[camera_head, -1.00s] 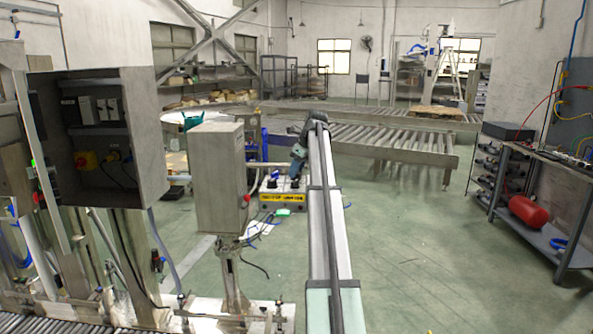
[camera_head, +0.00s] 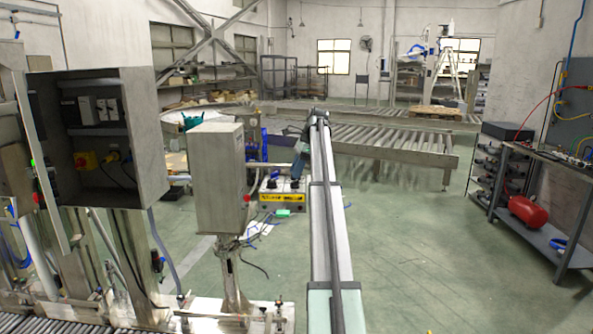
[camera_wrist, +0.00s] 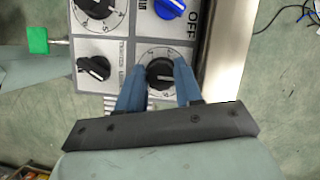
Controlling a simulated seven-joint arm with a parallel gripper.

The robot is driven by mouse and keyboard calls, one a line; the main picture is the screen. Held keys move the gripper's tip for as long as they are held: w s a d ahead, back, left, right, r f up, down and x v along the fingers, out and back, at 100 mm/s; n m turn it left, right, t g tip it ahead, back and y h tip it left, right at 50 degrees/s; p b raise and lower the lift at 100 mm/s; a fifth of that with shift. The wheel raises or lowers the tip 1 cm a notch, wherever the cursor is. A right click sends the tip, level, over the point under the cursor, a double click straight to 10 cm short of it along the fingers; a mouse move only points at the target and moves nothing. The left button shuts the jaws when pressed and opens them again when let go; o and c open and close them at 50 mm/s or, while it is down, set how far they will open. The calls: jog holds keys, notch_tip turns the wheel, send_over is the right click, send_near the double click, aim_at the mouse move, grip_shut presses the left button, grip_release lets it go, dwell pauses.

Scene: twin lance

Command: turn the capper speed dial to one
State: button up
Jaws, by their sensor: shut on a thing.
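The capper control box (camera_head: 282,200) stands beyond the grey post, with a yellow label on its front. In the wrist view its panel (camera_wrist: 115,49) carries several knobs. A black dial (camera_wrist: 160,73) on a round white numbered scale sits between the blue fingers of my gripper (camera_wrist: 160,80). My gripper is shut on this dial, one finger on each side. Which number the dial points to cannot be read. In the head view my gripper (camera_head: 297,172) is at the box top, small and partly hidden by my arm.
Another black knob (camera_wrist: 94,68) lies left of the held dial, a black knob (camera_wrist: 97,6) above that, and a blue knob (camera_wrist: 169,7) beside OFF. A green block (camera_wrist: 37,40) is left of the panel. A grey cabinet (camera_head: 218,180) stands left of my arm.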

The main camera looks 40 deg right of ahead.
dwell(0.4)
jog(key=o, duration=1)
jog(key=shift+o, duration=0.2)
